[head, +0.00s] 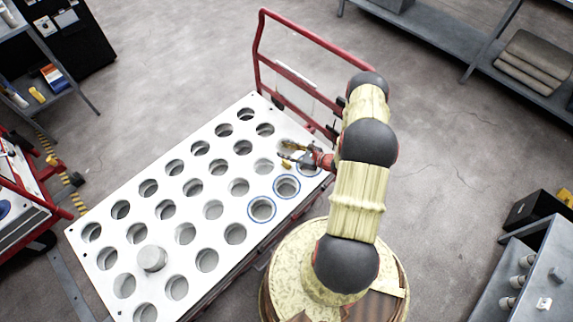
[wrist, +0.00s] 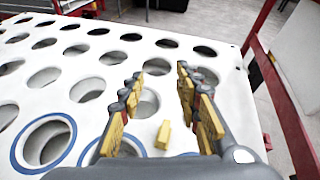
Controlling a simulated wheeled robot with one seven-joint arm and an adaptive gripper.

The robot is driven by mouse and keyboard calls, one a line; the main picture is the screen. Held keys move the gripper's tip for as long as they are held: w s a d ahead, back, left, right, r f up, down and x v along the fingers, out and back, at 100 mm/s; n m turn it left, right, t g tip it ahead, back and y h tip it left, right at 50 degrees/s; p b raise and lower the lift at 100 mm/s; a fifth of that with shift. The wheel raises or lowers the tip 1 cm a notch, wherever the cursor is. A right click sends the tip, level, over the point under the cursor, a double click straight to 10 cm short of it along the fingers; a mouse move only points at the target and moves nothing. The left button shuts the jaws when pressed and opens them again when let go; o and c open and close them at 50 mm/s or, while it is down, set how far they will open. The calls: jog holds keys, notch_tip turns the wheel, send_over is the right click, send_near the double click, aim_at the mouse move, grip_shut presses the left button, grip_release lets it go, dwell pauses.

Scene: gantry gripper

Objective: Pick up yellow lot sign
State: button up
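The yellow lot sign (wrist: 163,134) is a small upright yellow block in the wrist view. It appears to stand on the white perforated plate (wrist: 235,105), just in front of a hole. My gripper (wrist: 160,82) is open, with one yellow-padded finger to each side of the sign in the picture. Neither finger visibly touches it, and the height between them and the plate is hard to tell. In the head view my gripper (head: 286,151) is over the plate's right part. A small yellow patch there cannot be told apart from the finger pads.
The plate (head: 100,262) lies on a red-railed cart (head: 262,50) and has rows of round holes, a few ringed blue (head: 262,209). A grey cylinder (head: 152,258) sits at its lower left. Grey shelving (head: 430,30) stands at the upper right. The floor between is clear.

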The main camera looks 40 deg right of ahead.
aim_at(287, 162)
jog(key=s+f+m+h, duration=0.1)
jog(key=f, duration=0.2)
jog(key=s+d+f+m+h, duration=0.1)
jog(key=s+f, duration=0.1)
jog(key=f, duration=0.1)
jog(key=s+d+f+m, duration=0.1)
jog(key=s+f, duration=0.1)
jog(key=f, duration=0.1)
jog(key=shift+s+d+f+m+h, duration=0.1)
jog(key=shift+s+d+m+h, duration=0.1)
jog(key=shift+m+h, duration=0.2)
jog(key=shift+f, duration=0.3)
jog(key=b+x, duration=0.1)
jog(key=x, duration=0.3)
jog(key=b+x, duration=0.1)
jog(key=x, duration=0.2)
jog(key=shift+s+f+b, duration=0.15)
jog(key=shift+f+b, duration=0.1)
jog(key=shift+b, duration=0.05)
jog(key=shift+w, duration=0.35)
jog(key=shift+c, duration=0.6)
grip_shut()
